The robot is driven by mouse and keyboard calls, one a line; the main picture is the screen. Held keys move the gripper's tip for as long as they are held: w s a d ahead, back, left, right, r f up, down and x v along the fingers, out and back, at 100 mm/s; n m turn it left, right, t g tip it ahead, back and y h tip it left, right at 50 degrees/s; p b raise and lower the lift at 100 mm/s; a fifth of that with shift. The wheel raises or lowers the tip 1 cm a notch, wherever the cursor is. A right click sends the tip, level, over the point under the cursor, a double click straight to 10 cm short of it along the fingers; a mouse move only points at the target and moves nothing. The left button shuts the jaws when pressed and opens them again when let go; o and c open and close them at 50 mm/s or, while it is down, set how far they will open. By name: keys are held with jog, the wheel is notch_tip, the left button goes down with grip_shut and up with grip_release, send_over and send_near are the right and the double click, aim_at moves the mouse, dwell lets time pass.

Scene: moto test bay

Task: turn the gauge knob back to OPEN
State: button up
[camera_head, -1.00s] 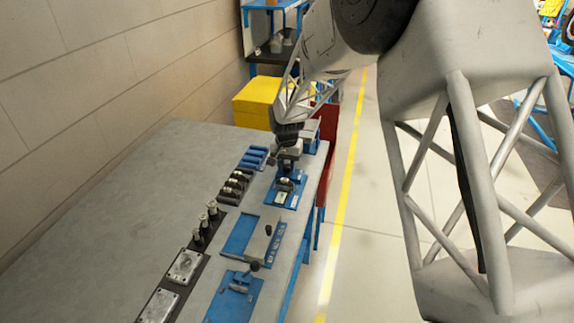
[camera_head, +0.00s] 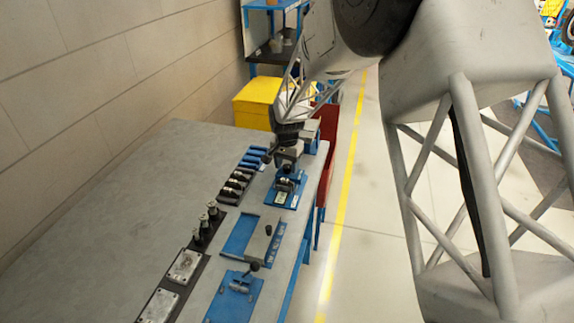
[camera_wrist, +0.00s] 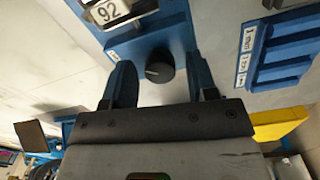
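The black gauge knob (camera_wrist: 159,67) sits on a blue plate below a gauge (camera_wrist: 112,12) whose face reads 92. My gripper (camera_wrist: 160,78) is open, with one blue finger on each side of the knob and a gap to each. I cannot tell whether the fingertips reach down to the knob's height. In the head view my gripper (camera_head: 287,160) is over the far blue station plate (camera_head: 278,199) and hides most of the knob there.
The grey bench (camera_head: 120,215) carries two nearer blue stations with levers (camera_head: 268,230). A row of blue parts (camera_head: 253,158) and dark parts lies left of the gauge station. A yellow box (camera_head: 257,97) and a red cabinet (camera_head: 327,130) stand beyond the bench.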

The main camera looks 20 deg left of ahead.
aim_at(287, 166)
dwell(0.3)
jog(key=shift+r, duration=3.9)
